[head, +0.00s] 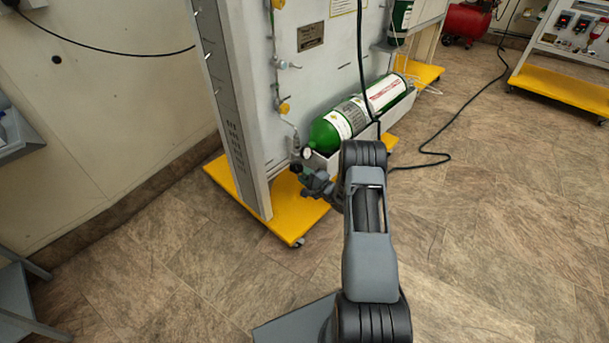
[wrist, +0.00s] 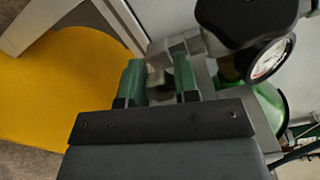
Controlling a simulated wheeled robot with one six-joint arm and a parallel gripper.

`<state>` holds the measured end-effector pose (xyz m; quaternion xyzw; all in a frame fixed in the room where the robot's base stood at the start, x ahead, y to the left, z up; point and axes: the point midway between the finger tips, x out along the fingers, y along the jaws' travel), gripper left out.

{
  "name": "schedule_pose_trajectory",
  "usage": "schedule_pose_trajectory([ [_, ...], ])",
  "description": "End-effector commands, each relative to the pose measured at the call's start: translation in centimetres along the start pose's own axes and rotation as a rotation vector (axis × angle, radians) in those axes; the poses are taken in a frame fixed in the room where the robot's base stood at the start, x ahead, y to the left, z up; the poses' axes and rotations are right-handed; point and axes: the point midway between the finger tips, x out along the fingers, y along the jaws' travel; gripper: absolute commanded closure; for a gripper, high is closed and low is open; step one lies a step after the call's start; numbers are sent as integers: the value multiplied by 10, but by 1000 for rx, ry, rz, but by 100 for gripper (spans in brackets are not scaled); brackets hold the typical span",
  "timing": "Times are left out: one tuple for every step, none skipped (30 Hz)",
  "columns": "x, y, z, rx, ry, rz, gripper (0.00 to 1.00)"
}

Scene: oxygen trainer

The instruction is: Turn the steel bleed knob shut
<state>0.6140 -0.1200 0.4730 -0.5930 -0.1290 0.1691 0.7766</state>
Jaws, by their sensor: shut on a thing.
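The green oxygen cylinder (head: 328,133) lies on its side on the trainer's lower shelf. It shows partly in the wrist view (wrist: 268,98). At its valve end are a pressure gauge (wrist: 270,58), a black knob (wrist: 245,18) and grey metal fittings (wrist: 186,46). My gripper (head: 306,176) is at these fittings, low in front of the panel. In the wrist view, its two green-padded fingers (wrist: 158,74) stand on either side of a small steel knob (wrist: 160,80) and are shut on it. The knob is blurred and partly hidden, so its turn angle cannot be told.
The trainer's yellow base (head: 285,222) lies below my gripper, with a grey upright post (head: 245,120) to the left. A black hose (head: 440,152) runs over the floor at right. The tiled floor (head: 480,250) is clear at front right.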

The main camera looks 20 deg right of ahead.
Motion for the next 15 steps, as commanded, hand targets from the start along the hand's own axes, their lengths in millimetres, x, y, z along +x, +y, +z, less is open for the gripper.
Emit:
schedule_pose_trajectory([
  [0, 0, 0, 6, 0, 0, 95],
  [0, 0, 0, 8, 0, 0, 95],
  [0, 0, 0, 10, 0, 0, 95],
  [0, 0, 0, 11, 0, 0, 95],
  [0, 0, 0, 12, 0, 0, 95],
  [0, 0, 0, 13, 0, 0, 95],
  [0, 0, 0, 13, 0, 0, 95],
  [0, 0, 0, 13, 1, 0, 95],
  [0, 0, 0, 13, 1, 0, 95],
  [0, 0, 0, 13, 1, 0, 95],
  [0, 0, 0, 13, 1, 0, 95],
  [0, 0, 0, 13, 1, 0, 95],
  [0, 0, 0, 13, 1, 0, 95],
  [0, 0, 0, 13, 1, 0, 95],
  [0, 0, 0, 13, 1, 0, 68],
])
